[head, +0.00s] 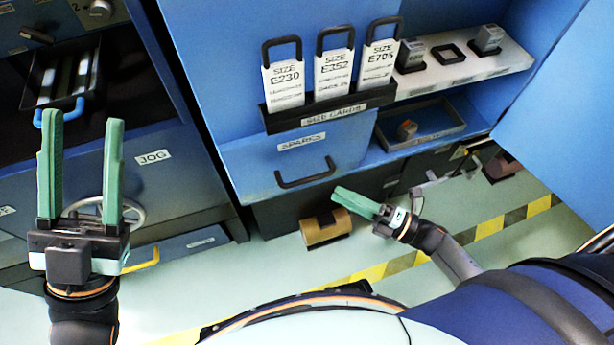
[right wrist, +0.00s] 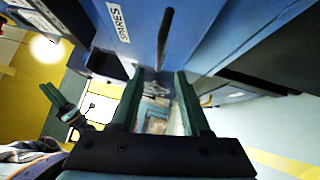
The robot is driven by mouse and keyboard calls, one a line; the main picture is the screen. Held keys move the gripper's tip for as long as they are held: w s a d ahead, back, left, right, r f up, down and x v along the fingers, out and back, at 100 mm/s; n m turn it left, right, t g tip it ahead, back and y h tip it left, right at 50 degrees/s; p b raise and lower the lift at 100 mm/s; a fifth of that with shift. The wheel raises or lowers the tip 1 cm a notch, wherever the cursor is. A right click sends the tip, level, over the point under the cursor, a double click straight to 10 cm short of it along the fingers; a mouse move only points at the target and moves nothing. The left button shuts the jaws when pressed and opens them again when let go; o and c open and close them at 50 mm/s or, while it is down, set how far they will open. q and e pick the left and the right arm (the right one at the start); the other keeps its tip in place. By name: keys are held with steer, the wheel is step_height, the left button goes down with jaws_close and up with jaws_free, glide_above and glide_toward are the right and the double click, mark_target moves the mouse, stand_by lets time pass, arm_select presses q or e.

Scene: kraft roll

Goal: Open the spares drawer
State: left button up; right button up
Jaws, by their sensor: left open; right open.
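In the right wrist view the handle (right wrist: 165,38) stands ahead of the open fingers (right wrist: 158,76), beside the label (right wrist: 118,20). My left gripper (head: 84,117) is open and empty, at the left in front of the other cabinet.
Size cards (head: 333,75) stand in the rack (head: 330,106) above the drawer. A shelf (head: 470,68) and a tray (head: 425,122) are to the right. A handwheel (head: 125,212) is on the left cabinet. A blue panel (head: 565,130) stands at right.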

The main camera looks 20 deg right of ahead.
mark_target(307, 178)
steer(key=x, duration=0.9)
steer(key=shift+w+a+r+b, duration=0.1)
steer(key=shift+w+a+b, duration=0.05)
steer(key=shift+b, duration=0.2)
steer(key=shift+c, duration=0.3)
jaws_close()
stand_by(0.5)
